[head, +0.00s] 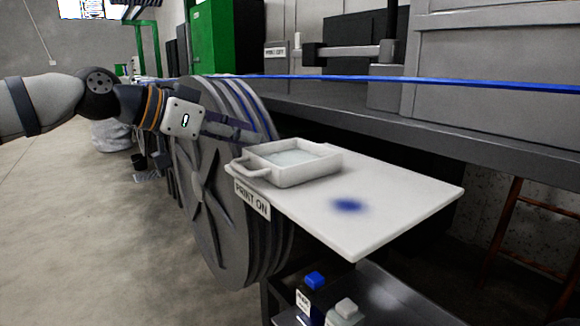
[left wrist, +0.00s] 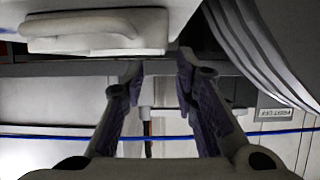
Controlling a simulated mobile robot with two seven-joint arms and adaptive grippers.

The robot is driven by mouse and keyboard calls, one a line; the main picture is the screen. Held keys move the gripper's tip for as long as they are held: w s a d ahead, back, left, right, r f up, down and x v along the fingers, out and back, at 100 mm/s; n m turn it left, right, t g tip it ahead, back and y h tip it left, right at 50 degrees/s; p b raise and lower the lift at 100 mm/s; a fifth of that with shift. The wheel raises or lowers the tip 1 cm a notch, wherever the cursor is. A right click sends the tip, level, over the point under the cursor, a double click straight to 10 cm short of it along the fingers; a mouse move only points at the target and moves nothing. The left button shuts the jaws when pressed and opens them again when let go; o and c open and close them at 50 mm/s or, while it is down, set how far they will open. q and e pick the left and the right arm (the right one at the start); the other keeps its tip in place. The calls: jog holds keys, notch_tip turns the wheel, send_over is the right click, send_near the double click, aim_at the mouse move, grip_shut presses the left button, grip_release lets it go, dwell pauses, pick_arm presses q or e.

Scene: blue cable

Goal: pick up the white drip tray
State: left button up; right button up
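The white drip tray (head: 312,174) sits on the left rear part of a white board (head: 405,200), with its loop handle pointing left toward the board's edge. The tray looks shallow, with a pale inside. My left gripper (head: 250,137) reaches in from the left, just left of and behind the tray, apart from it. In the left wrist view the tray and its handle (left wrist: 95,30) fill the upper left. The two fingers (left wrist: 160,68) stand apart below and right of it, with nothing between them. My right gripper is not in view.
A large grey reel (head: 205,190) stands under and left of the board. A blue cable (head: 400,82) runs across behind, above a grey bench. A blue stain (head: 348,206) marks the board. Bottles with blue (head: 314,281) and grey caps stand below. The floor at left is open.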

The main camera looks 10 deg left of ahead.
aim_at(281, 162)
pick_arm(q)
jog(key=x, duration=0.4)
jog(key=shift+w+a+f, duration=0.1)
jog(key=shift+w+f, duration=0.2)
jog(key=shift+f, duration=0.05)
jog(key=shift+w+d, duration=0.3)
jog(key=shift+w, duration=0.05)
jog(key=shift+s, duration=0.1)
grip_shut()
